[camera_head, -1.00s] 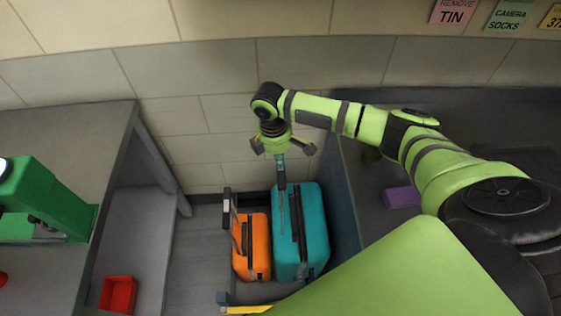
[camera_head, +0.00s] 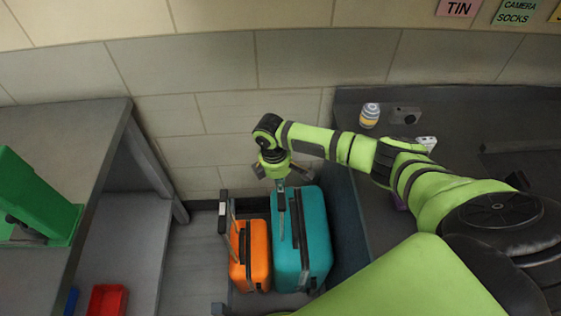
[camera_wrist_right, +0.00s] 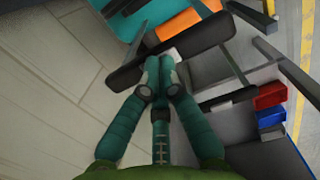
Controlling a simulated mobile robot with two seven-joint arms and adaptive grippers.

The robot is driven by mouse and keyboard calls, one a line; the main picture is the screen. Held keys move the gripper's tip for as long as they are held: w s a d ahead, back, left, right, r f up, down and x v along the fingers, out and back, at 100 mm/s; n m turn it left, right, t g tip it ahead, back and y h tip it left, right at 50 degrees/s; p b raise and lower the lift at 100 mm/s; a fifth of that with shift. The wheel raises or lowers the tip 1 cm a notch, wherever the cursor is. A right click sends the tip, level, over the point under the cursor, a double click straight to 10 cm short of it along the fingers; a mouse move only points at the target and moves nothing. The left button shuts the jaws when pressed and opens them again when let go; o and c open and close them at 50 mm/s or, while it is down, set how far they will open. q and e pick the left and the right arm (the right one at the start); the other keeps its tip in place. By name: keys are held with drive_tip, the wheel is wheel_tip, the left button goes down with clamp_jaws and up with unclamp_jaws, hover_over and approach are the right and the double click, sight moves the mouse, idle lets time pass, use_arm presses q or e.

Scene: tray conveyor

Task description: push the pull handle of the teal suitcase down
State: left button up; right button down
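The teal suitcase (camera_head: 317,240) stands upright on the floor between the two counters; its side also shows in the right wrist view (camera_wrist_right: 118,28). Its dark pull handle (camera_head: 281,203) sticks up above the case on thin rods. In the right wrist view, the handle's dark grip (camera_wrist_right: 122,80) lies across, at my fingertips. My right gripper (camera_head: 280,186) is over the handle from above. Its teal fingers (camera_wrist_right: 160,64) are pressed together, with their tips at the grip, seemingly touching it. The contact itself is partly hidden. My left gripper is not in view.
An orange suitcase (camera_head: 256,252) stands close to the left of the teal one, its own handle (camera_head: 223,204) raised. A grey counter wall (camera_head: 345,215) is close on the right. A red bin (camera_head: 107,299) sits on the left shelf.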

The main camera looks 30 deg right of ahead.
wheel_tip(320, 180, down, 23)
drive_tip(key=b, duration=1.6)
drive_tip(key=shift+r, duration=0.35)
drive_tip(key=a, duration=0.1)
drive_tip(key=w+a+r, duration=0.1)
drive_tip(key=shift+w+a+p, duration=0.15)
drive_tip(key=shift+a+p, duration=0.15)
drive_tip(key=shift+a, duration=0.05)
wheel_tip(320, 180, up, 12)
drive_tip(key=a, duration=0.1)
drive_tip(key=shift+w, duration=0.25)
